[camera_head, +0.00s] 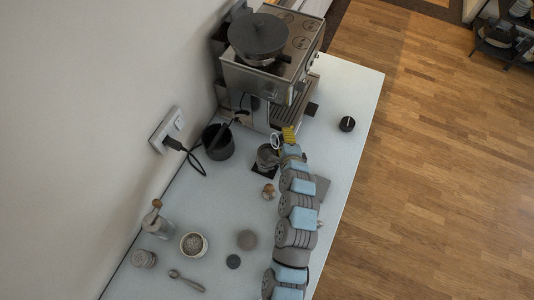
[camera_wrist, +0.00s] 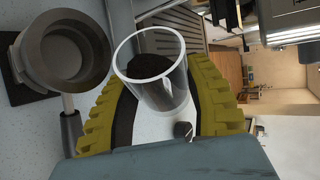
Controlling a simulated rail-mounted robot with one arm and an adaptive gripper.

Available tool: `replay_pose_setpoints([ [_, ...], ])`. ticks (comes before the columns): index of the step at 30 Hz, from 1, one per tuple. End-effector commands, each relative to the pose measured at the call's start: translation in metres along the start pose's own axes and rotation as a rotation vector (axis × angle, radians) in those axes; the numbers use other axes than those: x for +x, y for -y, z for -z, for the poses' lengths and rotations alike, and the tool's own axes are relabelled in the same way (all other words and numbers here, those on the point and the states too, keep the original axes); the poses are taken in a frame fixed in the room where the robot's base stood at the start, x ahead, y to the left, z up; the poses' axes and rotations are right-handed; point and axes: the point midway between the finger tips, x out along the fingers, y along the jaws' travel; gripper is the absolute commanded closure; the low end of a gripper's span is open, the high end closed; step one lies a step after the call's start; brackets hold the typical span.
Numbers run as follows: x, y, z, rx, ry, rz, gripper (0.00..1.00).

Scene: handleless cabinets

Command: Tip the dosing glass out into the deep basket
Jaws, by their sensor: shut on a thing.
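My gripper (camera_wrist: 158,88) has ribbed yellow fingers, shut on the dosing glass (camera_wrist: 178,88), a clear cup with dark coffee grounds inside. The glass is held above the counter; its rim also shows in the head view (camera_head: 275,141), beside my gripper (camera_head: 287,134). The deep basket (camera_wrist: 68,50) sits in a grey portafilter to the left of the glass in the wrist view, apart from it. In the head view the portafilter (camera_head: 266,155) stands on a dark square mat, partly hidden by my arm. The basket's inside looks grey, without visible grounds.
The espresso machine (camera_head: 270,60) stands just behind my gripper. A black bin (camera_head: 218,142) with a cable is to the left. A black knob-like object (camera_head: 347,124) lies to the right. A small bowl (camera_head: 193,245), a grinder-like jar (camera_head: 157,222) and a spoon (camera_head: 187,281) are at the front.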

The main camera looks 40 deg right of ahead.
Motion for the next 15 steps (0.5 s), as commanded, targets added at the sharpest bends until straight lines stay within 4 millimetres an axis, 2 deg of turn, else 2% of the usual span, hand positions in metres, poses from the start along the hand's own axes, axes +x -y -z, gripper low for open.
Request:
replay_pose_setpoints([
  [15,-0.0013,0.0004,-0.0039,-0.058,-0.025,0.026,0.88],
])
